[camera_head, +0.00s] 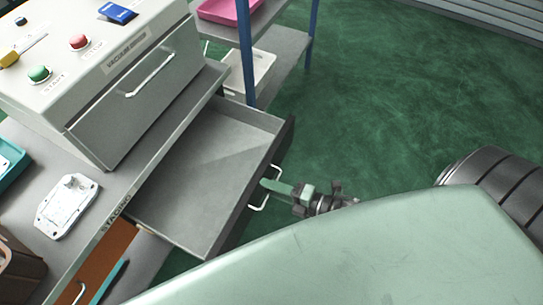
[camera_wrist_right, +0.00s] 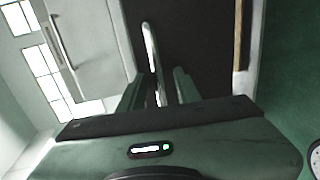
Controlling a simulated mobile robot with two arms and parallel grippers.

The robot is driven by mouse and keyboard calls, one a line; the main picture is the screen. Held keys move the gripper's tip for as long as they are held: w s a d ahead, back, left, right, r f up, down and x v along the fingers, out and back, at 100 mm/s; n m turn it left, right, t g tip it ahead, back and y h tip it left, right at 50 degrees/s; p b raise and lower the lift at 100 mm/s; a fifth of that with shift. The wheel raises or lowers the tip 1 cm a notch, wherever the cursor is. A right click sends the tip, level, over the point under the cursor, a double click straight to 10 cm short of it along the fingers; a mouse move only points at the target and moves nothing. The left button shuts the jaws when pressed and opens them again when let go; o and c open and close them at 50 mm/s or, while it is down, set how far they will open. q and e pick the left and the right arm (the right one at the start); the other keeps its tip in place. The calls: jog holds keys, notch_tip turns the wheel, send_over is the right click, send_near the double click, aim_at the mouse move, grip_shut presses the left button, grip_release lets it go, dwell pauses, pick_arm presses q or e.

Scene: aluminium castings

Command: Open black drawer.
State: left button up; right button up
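The black drawer (camera_head: 212,165) stands pulled out from under the grey bench in the head view. Its inside is grey and looks empty, and its front is dark. A pale bar handle (camera_head: 264,189) sits on the front; in the right wrist view the handle (camera_wrist_right: 151,50) runs down between the fingers. My right gripper (camera_head: 275,186) is at this handle, outside the drawer front. In the right wrist view its fingers (camera_wrist_right: 160,92) look apart, one on each side of the handle, with a gap showing. My left gripper is not in view.
A grey vacuum machine (camera_head: 140,98) with coloured buttons stands on the bench. A pale casting (camera_head: 68,206) lies on the bench near the STAGING label. A brown drawer or compartment (camera_head: 103,262) shows below. A blue-posted shelf (camera_head: 247,60) holds a pink tray (camera_head: 228,10). Green floor (camera_head: 390,90) is clear beyond.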

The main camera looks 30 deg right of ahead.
jog(key=v, duration=0.7)
jog(key=shift+s+d+b, duration=0.25)
jog(key=shift+s+b, duration=0.05)
jog(key=shift+b, duration=0.15)
jog(key=s+d+f+m+g+h, duration=0.2)
jog(key=s+d+f+m+h, duration=0.15)
jog(key=f+m, duration=0.6)
jog(key=s+d+f+m+g+h, duration=0.25)
jog(key=d+f+m+h, duration=0.2)
jog(key=f, duration=1.05)
jog(key=s+a+f+m+g, duration=0.3)
jog(key=s+f, duration=0.3)
jog(key=s, duration=0.2)
jog(key=s+a+f+m+g+h, duration=0.1)
jog(key=s+a+f+m+g, duration=0.2)
jog(key=s, duration=0.6)
notch_tip(320, 180, down, 4)
jog(key=m+g, duration=0.1)
jog(key=m, duration=0.1)
jog(key=shift+s+a+r+m, duration=0.2)
jog(key=shift+a+m, duration=0.2)
